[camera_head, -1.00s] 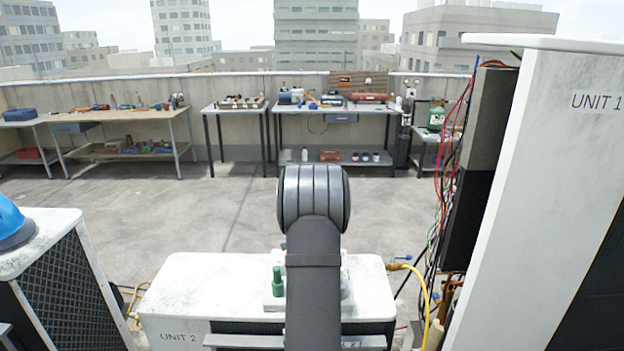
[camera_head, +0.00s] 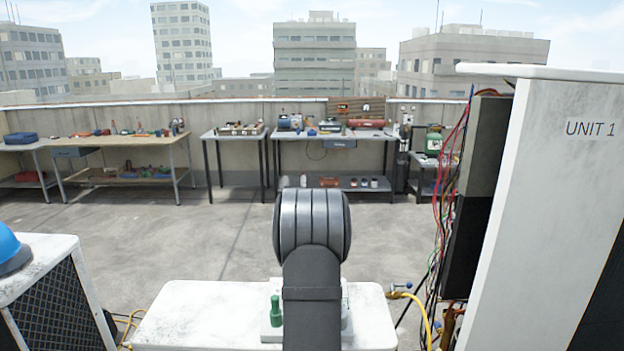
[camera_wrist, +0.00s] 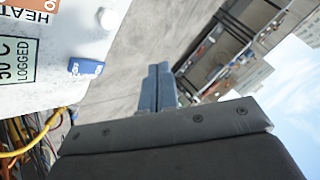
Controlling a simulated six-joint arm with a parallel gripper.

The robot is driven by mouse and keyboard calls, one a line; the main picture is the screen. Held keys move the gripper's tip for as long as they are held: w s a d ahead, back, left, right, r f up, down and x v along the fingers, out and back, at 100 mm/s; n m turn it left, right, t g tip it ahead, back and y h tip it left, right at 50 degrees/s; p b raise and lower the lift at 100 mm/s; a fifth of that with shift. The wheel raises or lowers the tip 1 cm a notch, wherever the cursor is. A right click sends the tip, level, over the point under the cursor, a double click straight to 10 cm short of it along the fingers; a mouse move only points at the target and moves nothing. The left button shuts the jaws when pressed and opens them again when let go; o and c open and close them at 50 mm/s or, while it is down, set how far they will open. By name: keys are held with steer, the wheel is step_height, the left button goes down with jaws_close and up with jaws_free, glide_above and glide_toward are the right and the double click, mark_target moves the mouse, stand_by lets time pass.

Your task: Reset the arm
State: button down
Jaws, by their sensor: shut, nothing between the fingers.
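My gripper (camera_wrist: 158,88) shows in the wrist view as two blue-grey fingers side by side, shut with nothing between them. They point over the bare grey roof floor, to the right of a white labelled panel, and appear to touch nothing. In the head view my dark arm rises from the bottom centre, in front of a white condenser unit (camera_head: 200,310), and its rounded joint hides the gripper.
A green fitting (camera_head: 276,312) stands on the low unit. The tall UNIT 1 (camera_head: 560,190) with loose wires is on the right; a unit with a blue helmet (camera_head: 8,247) is on the left. Workbenches (camera_head: 130,140) line the far parapet; open floor (camera_head: 180,225) lies between.

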step_height(320, 180, down, 5)
steer(key=shift+r, duration=0.1)
steer(key=s+d+r+m+g, duration=0.1)
steer(key=s+d+r+m, duration=0.1)
steer(key=r, duration=0.6)
steer(key=s+d+r+m+g, duration=0.2)
steer(key=s+r+m, duration=0.2)
steer(key=r, duration=0.4)
steer(key=s+d+r+m+g+y, duration=0.1)
steer(key=s+d+r+m+g, duration=0.1)
steer(key=r, duration=0.6)
steer(key=shift+s+d+r+m, duration=0.2)
steer(key=shift+s+d+m, duration=0.1)
steer(key=shift+s+m, duration=0.75)
steer(key=c, duration=2.2)
jaws_free()
steer(key=shift+s, duration=0.1)
